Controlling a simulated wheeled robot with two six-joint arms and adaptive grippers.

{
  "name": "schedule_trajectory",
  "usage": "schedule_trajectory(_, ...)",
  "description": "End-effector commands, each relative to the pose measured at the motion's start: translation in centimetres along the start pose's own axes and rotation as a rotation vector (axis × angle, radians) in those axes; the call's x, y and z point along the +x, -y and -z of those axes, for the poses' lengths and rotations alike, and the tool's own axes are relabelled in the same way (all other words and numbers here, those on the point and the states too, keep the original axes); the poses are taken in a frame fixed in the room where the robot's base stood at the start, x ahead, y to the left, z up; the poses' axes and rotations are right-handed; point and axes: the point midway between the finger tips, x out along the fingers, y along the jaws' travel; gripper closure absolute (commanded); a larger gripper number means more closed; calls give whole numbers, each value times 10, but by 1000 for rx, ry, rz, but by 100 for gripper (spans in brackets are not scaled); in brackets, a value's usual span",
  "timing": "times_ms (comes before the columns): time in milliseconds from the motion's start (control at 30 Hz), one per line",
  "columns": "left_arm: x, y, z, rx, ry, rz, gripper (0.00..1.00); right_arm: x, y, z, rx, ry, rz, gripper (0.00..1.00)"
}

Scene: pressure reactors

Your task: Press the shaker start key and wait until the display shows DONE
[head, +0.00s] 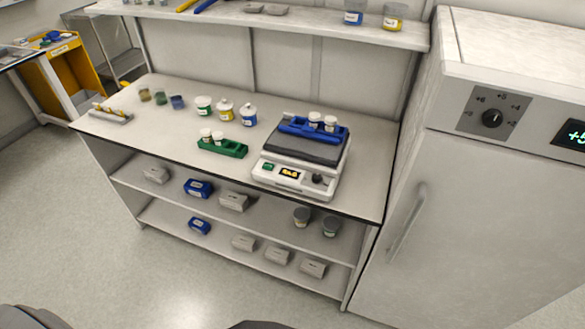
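The shaker (258,174) is a white device with a dark top plate on the right part of the bench. Its front panel carries a green key (268,167) at the left, a small display (290,174) with amber characters too small to read, and a black knob (317,180) at the right. A blue rack (298,127) with two white-capped vials (315,120) sits on the plate. Neither of my grippers is in view, and nothing touches the key.
A green rack (222,149) with white-capped vials stands left of the shaker on the bench (160,125). Several jars (225,110) stand behind it. A white cabinet (470,210) with a dial closes off the right side. Shelves below hold boxes. The floor in front looks clear.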

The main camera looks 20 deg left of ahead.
Motion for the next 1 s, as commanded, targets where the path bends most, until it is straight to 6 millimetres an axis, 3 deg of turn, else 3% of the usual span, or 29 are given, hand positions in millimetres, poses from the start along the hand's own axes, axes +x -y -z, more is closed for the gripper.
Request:
schedule_trajectory(467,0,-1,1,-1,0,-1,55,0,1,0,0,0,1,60)
schedule_trajectory(733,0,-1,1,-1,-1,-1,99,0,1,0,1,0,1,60)
schedule_trajectory(1000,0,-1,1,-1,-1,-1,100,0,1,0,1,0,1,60)
